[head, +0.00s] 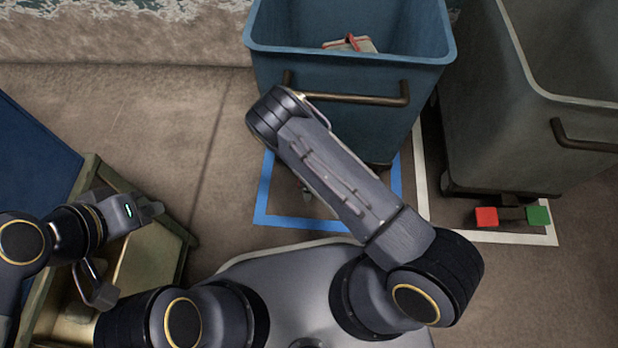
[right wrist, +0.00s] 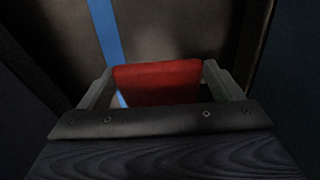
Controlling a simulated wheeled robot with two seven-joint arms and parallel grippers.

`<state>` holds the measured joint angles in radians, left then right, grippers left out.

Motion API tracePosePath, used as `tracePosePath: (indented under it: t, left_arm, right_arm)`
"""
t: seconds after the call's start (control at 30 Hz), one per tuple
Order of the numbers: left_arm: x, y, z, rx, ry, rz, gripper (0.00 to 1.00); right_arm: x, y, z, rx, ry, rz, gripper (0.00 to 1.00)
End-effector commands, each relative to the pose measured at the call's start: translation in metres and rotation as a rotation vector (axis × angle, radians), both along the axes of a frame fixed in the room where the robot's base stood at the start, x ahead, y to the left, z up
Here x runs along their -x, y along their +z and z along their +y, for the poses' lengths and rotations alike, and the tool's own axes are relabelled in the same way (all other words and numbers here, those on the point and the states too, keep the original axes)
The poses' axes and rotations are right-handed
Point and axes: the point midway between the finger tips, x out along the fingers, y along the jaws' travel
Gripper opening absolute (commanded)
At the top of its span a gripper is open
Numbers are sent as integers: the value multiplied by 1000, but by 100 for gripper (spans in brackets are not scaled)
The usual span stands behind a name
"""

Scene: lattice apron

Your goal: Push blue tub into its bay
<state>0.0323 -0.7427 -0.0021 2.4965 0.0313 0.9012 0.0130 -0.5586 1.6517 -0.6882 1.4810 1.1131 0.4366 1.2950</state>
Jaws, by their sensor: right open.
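The blue tub (head: 300,72) stands at top centre in the head view, with a dark bar handle (head: 360,99) on its near side. Its base overlaps the far part of a blue floor outline (head: 300,222); the near part of the outline is bare. My right arm crosses in front of the tub and hides my right gripper there. In the right wrist view my open right gripper (right wrist: 157,92) has a red block (right wrist: 157,80) between its fingers, with blue tape beyond. Whether they touch is unclear. My left gripper (head: 150,209) is at the left; its jaw opening is unclear.
A grey tub (head: 500,120) stands close on the right in a white outline (head: 490,237). A red block (head: 486,217) and a green block (head: 538,215) sit at its near base. A yellowish open box (head: 150,270) is under my left arm. Floor left of the blue tub is clear.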

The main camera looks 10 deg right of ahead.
Motion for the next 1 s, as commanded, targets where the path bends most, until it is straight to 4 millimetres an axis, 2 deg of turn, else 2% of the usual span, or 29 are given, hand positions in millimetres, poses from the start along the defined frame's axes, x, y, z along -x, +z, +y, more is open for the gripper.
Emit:
tracePosePath:
  t: [0.33, 0.37, 1.0]
  left_arm:
    - [0, -1, 0, 0, 0, 0, 0]
    - [0, -1, 0, 0, 0, 0, 0]
    - [0, -1, 0, 0, 0, 0, 0]
  right_arm:
    - [0, -4, 0, 1, 1, 0, 86]
    - [0, -4, 0, 1, 1, 0, 84]
    - [0, -4, 0, 0, 1, 1, 0]
